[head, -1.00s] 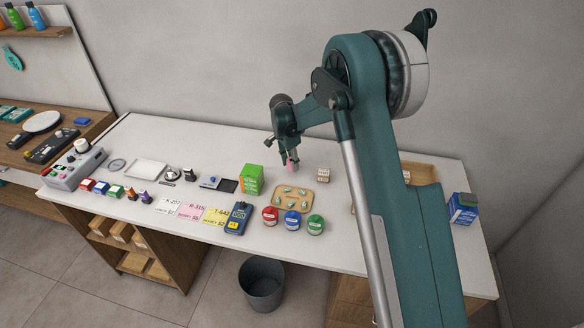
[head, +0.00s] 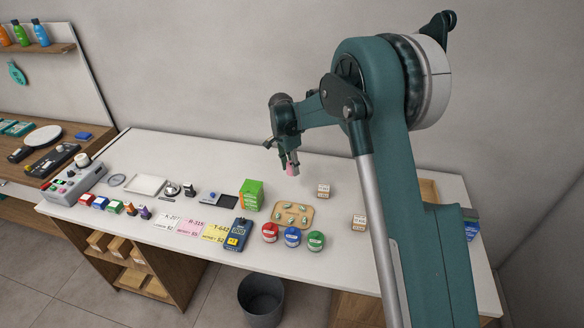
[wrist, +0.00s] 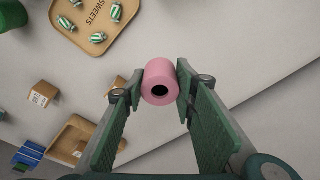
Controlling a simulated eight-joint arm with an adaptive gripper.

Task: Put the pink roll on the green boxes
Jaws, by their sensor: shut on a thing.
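My gripper (head: 291,165) is shut on the pink roll (head: 291,170) and holds it above the back part of the white counter. In the wrist view the pink roll (wrist: 159,81) sits between the two fingertips (wrist: 158,88), its dark centre hole facing the camera. The green boxes (head: 251,195) stand as a stack on the counter, left of my gripper in the head view. They do not show in the wrist view.
A sweets tray (head: 281,224) lies beside the green boxes. Red, blue (head: 292,237) and green-lidded jars stand in front of it. Small boxes (head: 323,191) stand to the right. A dark pad (head: 228,201) lies left of the green boxes. The counter behind is clear.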

